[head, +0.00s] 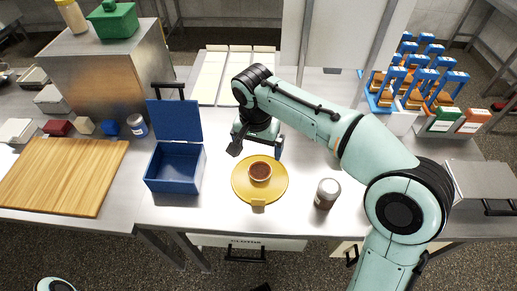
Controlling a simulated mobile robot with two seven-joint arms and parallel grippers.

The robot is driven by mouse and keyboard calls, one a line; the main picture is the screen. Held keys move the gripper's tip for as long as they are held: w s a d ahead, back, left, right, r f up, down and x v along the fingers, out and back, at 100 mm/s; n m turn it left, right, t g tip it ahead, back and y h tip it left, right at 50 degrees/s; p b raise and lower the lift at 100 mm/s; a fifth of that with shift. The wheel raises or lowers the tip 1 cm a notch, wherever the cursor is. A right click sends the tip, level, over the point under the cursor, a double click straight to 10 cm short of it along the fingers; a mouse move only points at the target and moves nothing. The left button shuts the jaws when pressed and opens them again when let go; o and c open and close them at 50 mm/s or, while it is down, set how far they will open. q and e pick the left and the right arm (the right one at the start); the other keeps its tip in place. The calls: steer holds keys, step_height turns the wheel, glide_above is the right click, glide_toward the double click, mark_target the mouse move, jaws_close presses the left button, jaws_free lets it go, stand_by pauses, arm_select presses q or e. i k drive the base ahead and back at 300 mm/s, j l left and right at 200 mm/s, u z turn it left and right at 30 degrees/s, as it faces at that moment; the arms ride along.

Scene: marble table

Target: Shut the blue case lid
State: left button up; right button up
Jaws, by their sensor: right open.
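The blue case (174,182) stands on the metal table, left of the middle. Its lid (174,121) is raised and stands upright at the back edge. The inside shows and looks empty. My right gripper (257,149) is right of the case, above the table and just behind the yellow plate. It points down and to the left, open and with nothing seen between its fingers. It does not touch the case. My left gripper is not in view; only a small part of my own body shows at the bottom left.
A yellow plate (243,191) with a small brown-filled bowl (260,172) lies right of the case. A jar (327,193) stands further right. A wooden board (62,176) and a can (137,126) are on the left. The table between case and plate is clear.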

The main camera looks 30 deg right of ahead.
mark_target(172, 121)
steer(key=k, duration=1)
